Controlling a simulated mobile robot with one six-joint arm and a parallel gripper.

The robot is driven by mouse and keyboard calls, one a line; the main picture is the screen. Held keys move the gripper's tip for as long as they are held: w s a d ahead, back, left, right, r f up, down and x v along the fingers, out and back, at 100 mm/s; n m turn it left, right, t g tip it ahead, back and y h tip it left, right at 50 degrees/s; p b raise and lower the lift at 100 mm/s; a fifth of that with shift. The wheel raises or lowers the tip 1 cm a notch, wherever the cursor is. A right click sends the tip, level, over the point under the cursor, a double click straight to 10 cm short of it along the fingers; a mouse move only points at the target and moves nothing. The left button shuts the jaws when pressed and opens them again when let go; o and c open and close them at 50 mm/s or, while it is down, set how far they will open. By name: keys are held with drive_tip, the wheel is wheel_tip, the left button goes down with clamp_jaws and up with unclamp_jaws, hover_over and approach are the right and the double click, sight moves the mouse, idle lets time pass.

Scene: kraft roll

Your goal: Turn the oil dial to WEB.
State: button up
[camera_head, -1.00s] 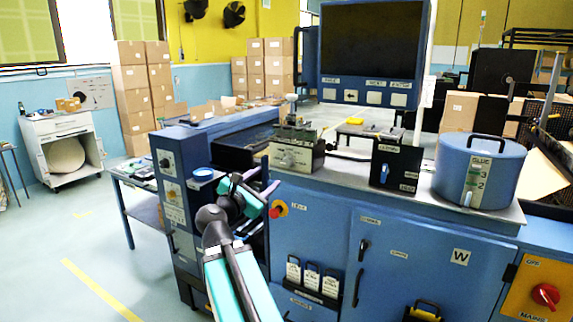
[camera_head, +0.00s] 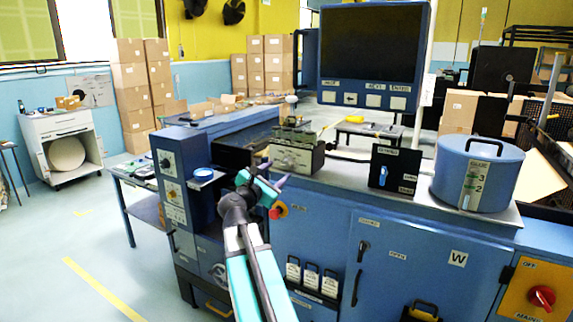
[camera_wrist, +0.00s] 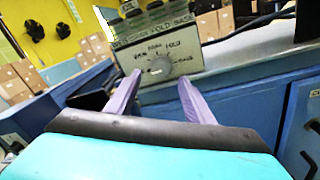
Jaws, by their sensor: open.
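A pale box (camera_head: 296,152) on the bench carries a round silver dial (camera_head: 287,162) on its front. In the wrist view the dial (camera_wrist: 160,68) is close ahead, with small lettering around it and a larger label strip above. The lettering is too blurred to read surely, so I cannot tell whether this is the oil dial or where its pointer stands. My gripper (camera_head: 275,173) is open and empty in front of this box. In the wrist view its two purple fingers (camera_wrist: 159,80) reach toward the box, one on each side of the dial and apart from it.
A blue cabinet at the left has two more knobs, an upper one (camera_head: 166,162) and a lower one (camera_head: 171,190). A red knob (camera_head: 278,210) sits just below my gripper. A dark switch box (camera_head: 395,169) and a blue glue pot (camera_head: 478,172) stand farther right.

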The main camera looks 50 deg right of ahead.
sight(285, 164)
drive_tip(key=shift+p+x, duration=0.65)
drive_tip(key=shift+x, duration=2.2)
drive_tip(key=shift+c, duration=0.2)
drive_tip(key=c, duration=0.9)
drive_tip(key=shift+r, duration=0.25)
drive_tip(key=shift+f, duration=0.1)
